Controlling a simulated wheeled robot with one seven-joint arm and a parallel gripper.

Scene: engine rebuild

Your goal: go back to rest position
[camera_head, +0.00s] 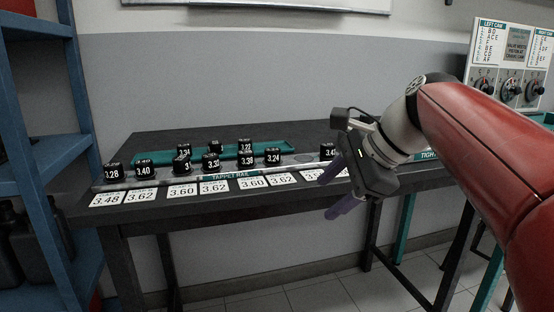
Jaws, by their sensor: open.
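My gripper (336,190) hangs at the end of my red arm, in front of the right part of the dark workbench. Its two purple fingers are spread apart with nothing between them. It is near the tappet rail (225,176), which carries several black numbered tappets, such as the one marked 3.28 (113,172) and the one marked 3.24 (273,157). A black tappet (327,151) stands just left of the gripper body. My gripper and arm hide part of the rail and bench behind them.
A teal tray (280,154) with a few tappets lies behind the rail. White number cards (183,191) line the bench front. A blue shelf (65,150) stands at the left. A panel with dials (511,65) stands at the back right. The floor (340,298) ahead is clear.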

